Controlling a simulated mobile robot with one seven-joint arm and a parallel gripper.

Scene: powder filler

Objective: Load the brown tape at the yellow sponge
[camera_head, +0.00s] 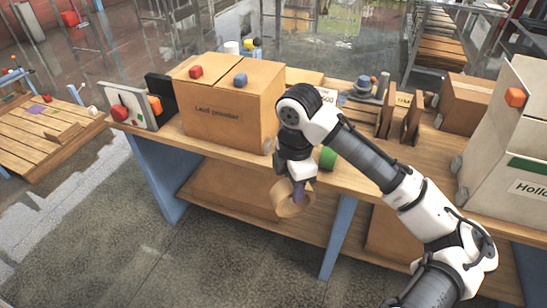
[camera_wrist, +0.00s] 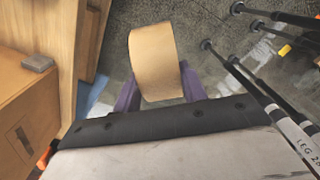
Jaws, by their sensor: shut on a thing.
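The brown tape (camera_head: 293,199) is a roll held by my gripper (camera_head: 298,188), in front of the bench's front edge and below its top. In the wrist view, the tape (camera_wrist: 154,60) sits between the two purple fingers of my gripper (camera_wrist: 160,88), which is shut on it. I cannot clearly make out a yellow sponge. A small yellow thing (camera_head: 257,42) shows behind the large carton in the head view, and a small yellow patch (camera_wrist: 285,50) shows at the upper right of the wrist view; I cannot tell what either is.
The wooden bench (camera_head: 225,158) carries a large carton (camera_head: 235,112) with red and blue blocks on it. A green round thing (camera_head: 327,158) is near the front edge, beside my arm. A white box (camera_head: 512,140) stands at the right. The floor in front is clear.

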